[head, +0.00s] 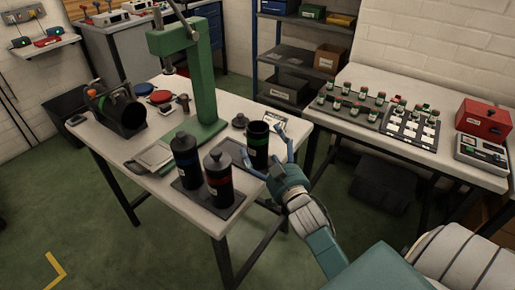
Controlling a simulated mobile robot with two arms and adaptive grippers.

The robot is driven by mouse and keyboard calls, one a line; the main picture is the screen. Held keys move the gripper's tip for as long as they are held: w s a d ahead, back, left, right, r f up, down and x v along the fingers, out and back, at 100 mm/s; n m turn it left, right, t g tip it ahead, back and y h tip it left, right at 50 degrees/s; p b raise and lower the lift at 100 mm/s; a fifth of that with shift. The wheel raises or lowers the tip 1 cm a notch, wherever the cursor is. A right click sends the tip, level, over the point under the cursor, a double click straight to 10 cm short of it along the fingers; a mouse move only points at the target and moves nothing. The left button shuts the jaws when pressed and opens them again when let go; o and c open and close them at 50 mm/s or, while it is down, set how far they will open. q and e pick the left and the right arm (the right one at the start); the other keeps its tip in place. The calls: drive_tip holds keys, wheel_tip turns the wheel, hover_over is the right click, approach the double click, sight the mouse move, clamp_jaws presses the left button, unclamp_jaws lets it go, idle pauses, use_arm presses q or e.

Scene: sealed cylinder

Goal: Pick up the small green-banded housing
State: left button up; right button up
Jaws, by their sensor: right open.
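The small green-banded housing (258,146) is a black, open-topped cylinder with a thin green band. It stands upright near the right edge of the white table (150,190). My right gripper (268,158) comes in from the lower right with its blue fingers spread, one on the left and one on the right of the housing's lower part. It is open; whether a finger touches the housing I cannot tell. My left gripper is not in view.
A blue-banded bottle (186,160) and a red-banded bottle (218,182) stand close by on the left. A green press (203,75) rises behind, near a small dark lid (239,122). A larger dark housing (122,112) lies further left. A second table (360,135) holds vial trays.

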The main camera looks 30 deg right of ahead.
sight(258, 131)
drive_tip(key=x, duration=0.3)
drive_tip(key=shift+w+d+r, duration=0.15)
drive_tip(key=shift+w+r, duration=0.05)
drive_tip(key=shift+w, duration=0.35)
drive_tip(key=c, duration=1.5)
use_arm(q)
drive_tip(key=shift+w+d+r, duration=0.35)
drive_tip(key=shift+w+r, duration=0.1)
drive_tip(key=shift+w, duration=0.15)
use_arm(e)
drive_tip(key=shift+r, duration=0.1)
drive_tip(key=shift+c, duration=1)
use_arm(q)
drive_tip(key=shift+p, duration=0.3)
